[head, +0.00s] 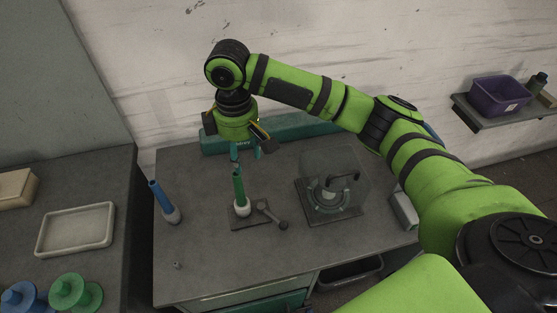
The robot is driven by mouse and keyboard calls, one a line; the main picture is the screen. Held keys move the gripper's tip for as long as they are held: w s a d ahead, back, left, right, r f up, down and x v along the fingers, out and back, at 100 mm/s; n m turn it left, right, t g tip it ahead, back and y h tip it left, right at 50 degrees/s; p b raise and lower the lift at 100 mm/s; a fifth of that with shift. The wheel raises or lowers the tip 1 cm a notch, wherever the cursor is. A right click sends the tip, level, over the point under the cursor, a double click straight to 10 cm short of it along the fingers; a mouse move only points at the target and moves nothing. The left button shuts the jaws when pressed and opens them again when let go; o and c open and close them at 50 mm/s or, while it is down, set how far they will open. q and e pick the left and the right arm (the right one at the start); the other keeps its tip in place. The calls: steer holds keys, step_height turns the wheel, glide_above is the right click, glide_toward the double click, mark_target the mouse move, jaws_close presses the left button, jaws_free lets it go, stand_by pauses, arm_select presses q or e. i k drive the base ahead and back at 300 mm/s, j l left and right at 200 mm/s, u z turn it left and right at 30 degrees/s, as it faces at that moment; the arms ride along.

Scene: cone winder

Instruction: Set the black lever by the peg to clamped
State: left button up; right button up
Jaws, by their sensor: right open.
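The black lever (271,213) sits on a small dark plate (247,223) on the grey bench. Its arm slants down to the right and ends in a round knob. Beside it, to the left, a green tube (239,185) with a white rounded foot stands upright on the same plate; any peg inside it is hidden. My right gripper (238,143) is open and empty, pointing down above and behind the tube, apart from the lever. I cannot tell from this view which lever position counts as clamped. My left gripper is not in view.
A blue tube (158,197) with a white foot leans at the left of the bench. A clear cover (352,184) with a dark handle stands at the right. A teal bar (307,127) runs along the back. The front of the bench is mostly clear.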

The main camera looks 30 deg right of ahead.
mark_target(283, 225)
steer(key=z, duration=0.9)
